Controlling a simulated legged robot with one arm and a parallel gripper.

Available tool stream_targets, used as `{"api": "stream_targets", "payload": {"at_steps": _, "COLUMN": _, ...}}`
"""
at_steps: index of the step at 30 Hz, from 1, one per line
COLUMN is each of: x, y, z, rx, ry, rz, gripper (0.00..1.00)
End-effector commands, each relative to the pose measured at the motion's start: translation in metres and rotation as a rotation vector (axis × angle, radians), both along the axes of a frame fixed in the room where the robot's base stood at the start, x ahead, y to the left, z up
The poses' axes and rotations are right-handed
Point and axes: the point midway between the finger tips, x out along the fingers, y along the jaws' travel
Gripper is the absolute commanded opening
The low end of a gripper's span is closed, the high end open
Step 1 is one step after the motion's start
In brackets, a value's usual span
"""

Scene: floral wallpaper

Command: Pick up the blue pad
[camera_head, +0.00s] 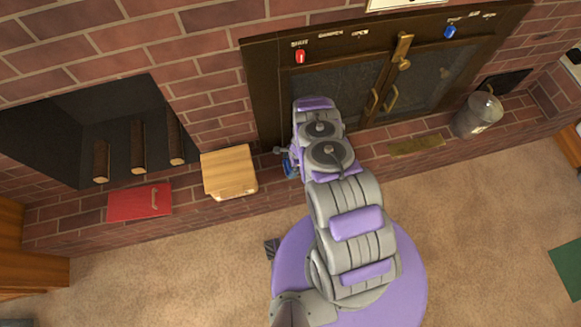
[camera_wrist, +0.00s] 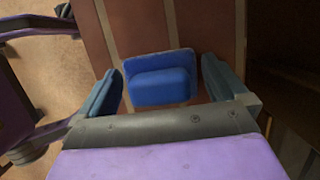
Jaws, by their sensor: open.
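The blue pad (camera_wrist: 162,86) lies on the brick ledge in the wrist view, a flat blue plate with a raised block on it. My gripper (camera_wrist: 162,68) is open, with one blue-grey finger to the left of the pad and one to the right. The pad shows between the fingers, and I see no clear contact. In the head view my gripper (camera_head: 287,163) is low over the ledge in front of the dark cabinet, mostly hidden by my arm. A small blue patch shows there; I cannot tell whether it is pad or finger.
On the brick ledge (camera_head: 75,222) are a wooden block (camera_head: 228,168) and a red book-like item (camera_head: 140,203), left of my gripper. A metal canister (camera_head: 477,115) stands at the right. The cabinet (camera_head: 268,100) with brass handles rises behind. Carpet in front is open.

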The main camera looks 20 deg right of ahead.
Motion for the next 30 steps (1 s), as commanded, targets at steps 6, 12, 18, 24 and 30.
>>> {"api": "stream_targets", "payload": {"at_steps": 6, "x": 0.0001, "y": 0.0013, "z": -0.0038, "rx": 0.000, "ry": -0.001, "rz": 0.000, "gripper": 1.00}}
{"api": "stream_targets", "payload": {"at_steps": 12, "x": -0.0001, "y": 0.0012, "z": -0.0037, "rx": 0.000, "ry": 0.000, "rz": 0.000, "gripper": 0.85}}
{"api": "stream_targets", "payload": {"at_steps": 18, "x": -0.0001, "y": 0.0011, "z": -0.0036, "rx": 0.000, "ry": 0.000, "rz": 0.000, "gripper": 0.66}}
{"api": "stream_targets", "payload": {"at_steps": 24, "x": -0.0001, "y": 0.0011, "z": -0.0036, "rx": 0.000, "ry": 0.000, "rz": 0.000, "gripper": 0.52}}
{"api": "stream_targets", "payload": {"at_steps": 30, "x": 0.0001, "y": 0.0011, "z": -0.0010, "rx": 0.000, "ry": 0.000, "rz": 0.000, "gripper": 0.52}}
